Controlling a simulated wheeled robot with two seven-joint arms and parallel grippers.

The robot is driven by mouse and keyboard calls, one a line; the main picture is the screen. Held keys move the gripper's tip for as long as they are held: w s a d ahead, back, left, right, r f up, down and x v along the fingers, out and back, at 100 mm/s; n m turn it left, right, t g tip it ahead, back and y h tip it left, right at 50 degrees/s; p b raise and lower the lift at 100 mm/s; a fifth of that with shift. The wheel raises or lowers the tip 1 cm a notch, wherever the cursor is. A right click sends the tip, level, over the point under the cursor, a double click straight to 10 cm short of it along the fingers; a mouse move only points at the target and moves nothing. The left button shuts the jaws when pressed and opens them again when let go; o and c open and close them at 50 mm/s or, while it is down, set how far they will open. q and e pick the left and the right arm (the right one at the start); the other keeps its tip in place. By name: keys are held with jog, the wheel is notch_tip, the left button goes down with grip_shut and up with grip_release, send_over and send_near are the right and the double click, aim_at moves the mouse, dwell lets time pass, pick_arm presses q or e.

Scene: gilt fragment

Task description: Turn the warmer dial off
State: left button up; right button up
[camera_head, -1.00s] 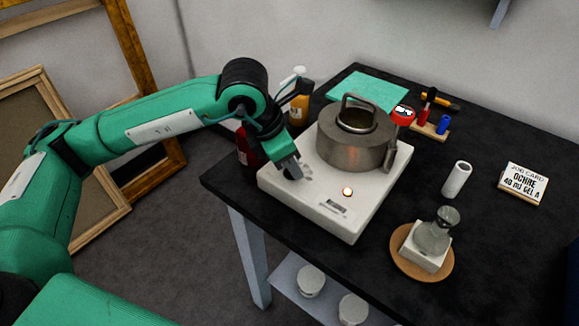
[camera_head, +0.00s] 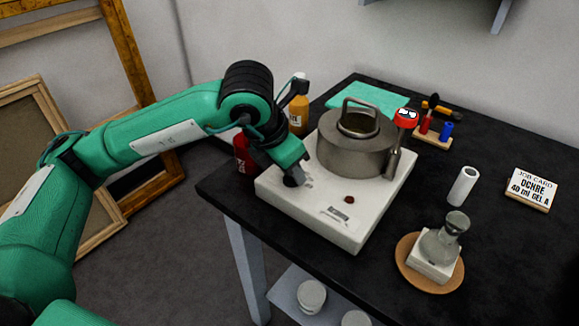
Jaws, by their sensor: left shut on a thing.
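The white warmer (camera_head: 326,225) sits at the table's near left corner with a steel pot (camera_head: 355,146) on it. Its small indicator light (camera_head: 349,199) is dark red and unlit. The dark dial (camera_head: 291,182) is on the left of the warmer's front, mostly hidden by my gripper. My left gripper (camera_head: 295,177) points down over the dial and is shut on it. Its fingertips are partly hidden by the wrist. My right gripper is out of view.
A red bottle (camera_head: 242,158) and an orange bottle (camera_head: 299,113) stand close behind my left wrist. A flask (camera_head: 446,238) on a white block and round cork mat (camera_head: 413,279) stands right of the warmer. A white cylinder (camera_head: 463,186) and job card (camera_head: 532,189) are farther right.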

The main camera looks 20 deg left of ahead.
pick_arm(q)
jog(key=o, duration=1)
jog(key=shift+r, duration=0.1)
jog(key=shift+p+v, duration=0.3)
jog(key=shift+v, duration=6.55)
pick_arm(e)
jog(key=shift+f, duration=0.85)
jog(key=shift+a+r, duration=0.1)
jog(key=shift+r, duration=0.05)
